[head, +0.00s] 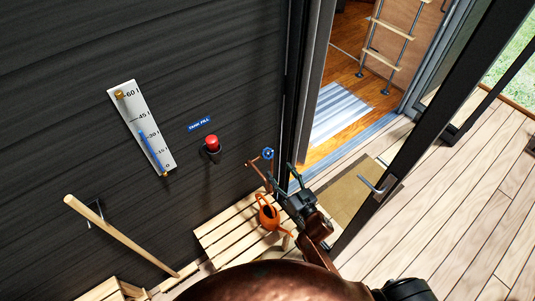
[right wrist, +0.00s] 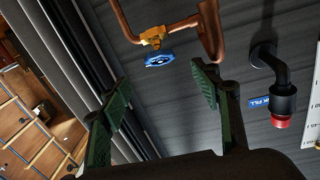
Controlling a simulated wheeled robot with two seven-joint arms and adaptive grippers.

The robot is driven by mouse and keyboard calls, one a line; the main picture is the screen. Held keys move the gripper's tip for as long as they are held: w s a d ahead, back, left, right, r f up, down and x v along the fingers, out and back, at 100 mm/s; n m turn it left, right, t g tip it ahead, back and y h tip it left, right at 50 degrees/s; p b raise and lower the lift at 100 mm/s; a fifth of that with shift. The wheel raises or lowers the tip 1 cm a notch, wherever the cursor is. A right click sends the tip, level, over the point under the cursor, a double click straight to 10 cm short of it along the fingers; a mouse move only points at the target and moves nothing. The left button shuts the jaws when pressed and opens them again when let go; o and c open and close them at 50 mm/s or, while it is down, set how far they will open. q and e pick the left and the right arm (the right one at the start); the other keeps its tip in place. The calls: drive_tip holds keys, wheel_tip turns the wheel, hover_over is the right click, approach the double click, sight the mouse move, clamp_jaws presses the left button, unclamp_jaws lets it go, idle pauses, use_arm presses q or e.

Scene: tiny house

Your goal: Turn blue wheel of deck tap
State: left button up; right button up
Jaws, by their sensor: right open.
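The blue wheel (head: 268,153) of the deck tap is small and sits on a brass valve beside a copper pipe on the dark wall. In the right wrist view the blue wheel (right wrist: 159,59) shows just ahead of my right gripper, between the lines of its fingers. My right gripper (head: 284,181) is open and empty; its two green-padded fingers also show in the right wrist view (right wrist: 162,88). The wheel looks apart from both fingers. My left gripper is not in view.
An orange watering can (head: 268,217) stands on a slatted wooden platform (head: 222,240) below the tap. A black pipe with a red end (head: 211,142) and a level gauge (head: 141,127) are on the wall to the left. An open doorway and a door with a handle (head: 371,184) are to the right.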

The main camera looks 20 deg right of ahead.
sight(269, 156)
drive_tip(key=b+x, duration=0.1)
drive_tip(key=x, duration=1)
drive_tip(key=shift+f, duration=0.1)
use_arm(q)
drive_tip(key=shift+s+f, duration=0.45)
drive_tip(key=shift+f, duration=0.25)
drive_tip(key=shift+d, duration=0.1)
use_arm(e)
drive_tip(key=shift+c, duration=0.7)
drive_tip(key=c, duration=1)
drive_tip(key=shift+c, duration=0.2)
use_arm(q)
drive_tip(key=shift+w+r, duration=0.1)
